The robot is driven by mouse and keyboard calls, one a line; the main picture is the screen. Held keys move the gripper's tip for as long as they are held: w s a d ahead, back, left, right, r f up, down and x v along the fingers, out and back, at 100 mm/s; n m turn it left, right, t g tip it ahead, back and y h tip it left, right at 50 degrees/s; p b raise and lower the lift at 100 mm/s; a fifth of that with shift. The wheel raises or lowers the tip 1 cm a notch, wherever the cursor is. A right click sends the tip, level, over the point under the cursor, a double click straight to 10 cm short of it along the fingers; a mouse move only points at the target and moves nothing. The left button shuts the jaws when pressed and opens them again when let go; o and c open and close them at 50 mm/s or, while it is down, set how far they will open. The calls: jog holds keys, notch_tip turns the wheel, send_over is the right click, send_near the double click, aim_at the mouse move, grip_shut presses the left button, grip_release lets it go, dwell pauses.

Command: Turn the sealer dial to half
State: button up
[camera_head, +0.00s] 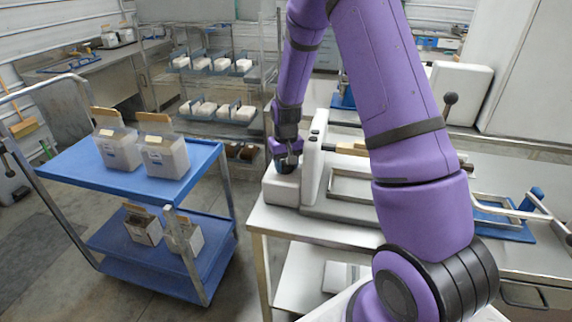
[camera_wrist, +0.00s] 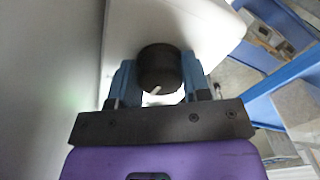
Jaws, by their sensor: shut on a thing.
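The sealer dial (camera_wrist: 159,68) is a round black knob with a light pointer mark, seen close up in the wrist view. The mark sits at the knob's lower edge in that picture. My gripper (camera_wrist: 160,78) has its two blue fingers on either side of the dial and is shut on it. In the head view my gripper (camera_head: 286,160) is at the white sealer (camera_head: 283,188) on the left end of the steel bench. There the dial is mostly hidden by my gripper.
A blue cart (camera_head: 72,163) with boxes stands left of the bench (camera_head: 330,229). A white upright panel (camera_head: 312,150) rises just right of my gripper. A metal frame (camera_head: 352,186) and a blue tray (camera_head: 500,226) lie farther right. Shelves (camera_head: 222,90) stand behind.

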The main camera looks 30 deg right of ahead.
jog(key=o, duration=0.9)
notch_tip(320, 180, up, 11)
jog(key=shift+f, duration=0.1)
dwell(0.6)
